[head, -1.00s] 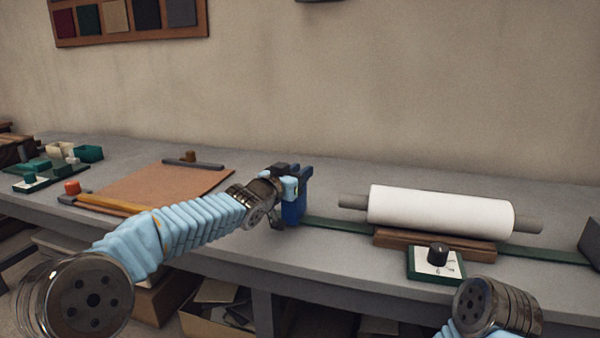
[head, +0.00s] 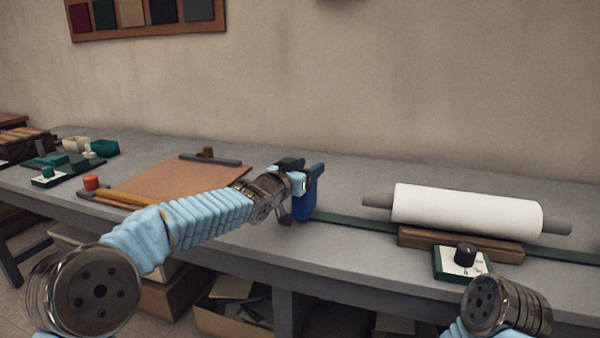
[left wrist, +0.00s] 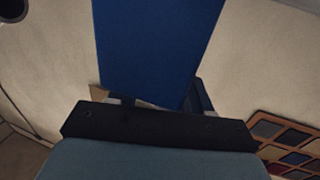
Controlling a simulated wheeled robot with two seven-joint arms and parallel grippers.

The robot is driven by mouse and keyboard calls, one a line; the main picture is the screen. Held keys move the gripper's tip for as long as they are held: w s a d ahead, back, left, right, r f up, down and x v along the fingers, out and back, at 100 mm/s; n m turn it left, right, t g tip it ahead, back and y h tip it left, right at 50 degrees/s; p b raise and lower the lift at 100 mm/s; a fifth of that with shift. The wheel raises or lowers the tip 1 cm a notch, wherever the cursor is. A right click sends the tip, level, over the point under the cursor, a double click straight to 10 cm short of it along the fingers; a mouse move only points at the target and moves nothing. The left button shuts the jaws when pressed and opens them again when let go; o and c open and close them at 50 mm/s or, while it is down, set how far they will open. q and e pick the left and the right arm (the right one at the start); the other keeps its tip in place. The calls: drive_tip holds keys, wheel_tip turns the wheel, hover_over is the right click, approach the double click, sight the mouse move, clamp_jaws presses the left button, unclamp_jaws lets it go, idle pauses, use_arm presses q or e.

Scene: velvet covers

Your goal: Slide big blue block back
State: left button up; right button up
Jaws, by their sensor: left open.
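The big blue block (head: 307,200) stands upright at the left end of a green strip on the grey workbench. Its top looks notched, and my left gripper hides part of its left side. My left gripper (head: 294,186) is at the block's left side with its jaws open; I cannot tell whether it touches the block. In the left wrist view a flat blue face of the block (left wrist: 155,45) fills the upper middle, just beyond the dark gripper edge. The fingertips are hard to make out there. My right gripper is out of view; only part of my right arm shows at lower right.
A white roll (head: 467,210) lies on a wooden cradle (head: 460,247) to the right, with a black-knobbed dial box (head: 462,262) before it. A brown board (head: 180,180) lies left of the block. The green strip (head: 352,222) runs between block and cradle.

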use_arm(q)
drive_tip(key=b+v, duration=0.2)
drive_tip(key=v, duration=1.1)
drive_tip(key=shift+s+a, duration=0.2)
drive_tip(key=shift+s, duration=0.05)
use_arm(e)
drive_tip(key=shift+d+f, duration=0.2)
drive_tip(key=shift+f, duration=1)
use_arm(q)
drive_tip(key=shift+f, duration=0.1)
